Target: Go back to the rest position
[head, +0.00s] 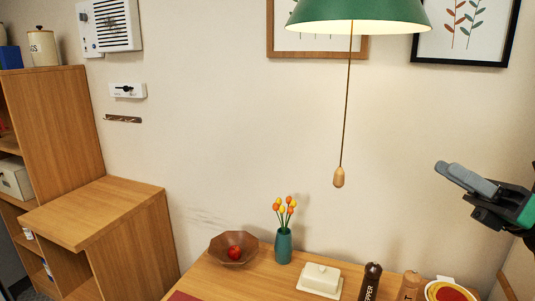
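My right gripper (455,174) is at the right edge of the head view, raised in the air in front of the bare wall. Its two grey fingers point left and lie close against each other, with nothing seen between them. It is well above the table and touches nothing. My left gripper is not in view.
A green lamp (360,12) hangs with a pull cord and wooden knob (339,178). The wooden table (262,285) below holds a bowl (218,248), a flower vase (283,246), a butter dish (320,280) and a pepper mill (370,281). Wooden shelves (95,210) stand left.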

